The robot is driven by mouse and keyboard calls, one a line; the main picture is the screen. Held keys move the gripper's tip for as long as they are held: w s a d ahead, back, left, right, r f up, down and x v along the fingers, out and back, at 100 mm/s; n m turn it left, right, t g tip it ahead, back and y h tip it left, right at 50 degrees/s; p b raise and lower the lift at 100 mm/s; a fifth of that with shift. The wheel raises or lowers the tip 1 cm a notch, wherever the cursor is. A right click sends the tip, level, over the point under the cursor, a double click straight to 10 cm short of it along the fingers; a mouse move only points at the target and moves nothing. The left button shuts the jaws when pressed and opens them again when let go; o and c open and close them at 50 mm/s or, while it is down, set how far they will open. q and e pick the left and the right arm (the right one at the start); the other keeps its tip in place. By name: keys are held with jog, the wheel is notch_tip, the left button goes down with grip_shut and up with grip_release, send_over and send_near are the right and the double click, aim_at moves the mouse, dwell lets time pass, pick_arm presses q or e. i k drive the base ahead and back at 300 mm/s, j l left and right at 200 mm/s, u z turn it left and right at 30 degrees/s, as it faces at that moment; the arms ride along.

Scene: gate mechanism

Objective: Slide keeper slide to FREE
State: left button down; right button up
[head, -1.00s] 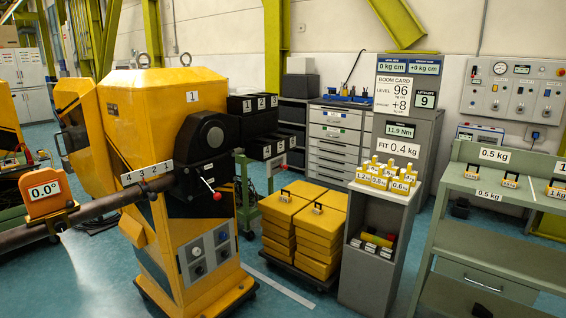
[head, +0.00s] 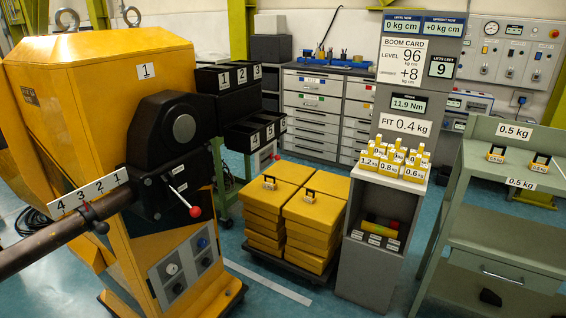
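No part marked FREE or labelled as the keeper slide can be read in the head view. The yellow gate machine (head: 95,75) stands at the left, numbered 1. A black round hub and housing (head: 180,130) sit on its side, with a short lever ending in a red knob (head: 195,211). A dark boom pipe (head: 50,243) runs from the housing to the lower left, under a white plate (head: 88,196) marked 4 3 2 1. Neither of my grippers is in view.
Yellow stacked weights (head: 318,210) lie on a low pallet. A grey stand (head: 372,240) holds smaller yellow weights (head: 390,165). A green bench (head: 510,210) is at the right, a drawer cabinet (head: 325,110) behind.

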aim_at(277, 157)
jog(key=i+j, duration=0.2)
jog(key=i, duration=0.3)
jog(key=i+j+u, duration=0.1)
jog(key=i, duration=0.4)
jog(key=i+j, duration=0.25)
jog(key=i, duration=0.2)
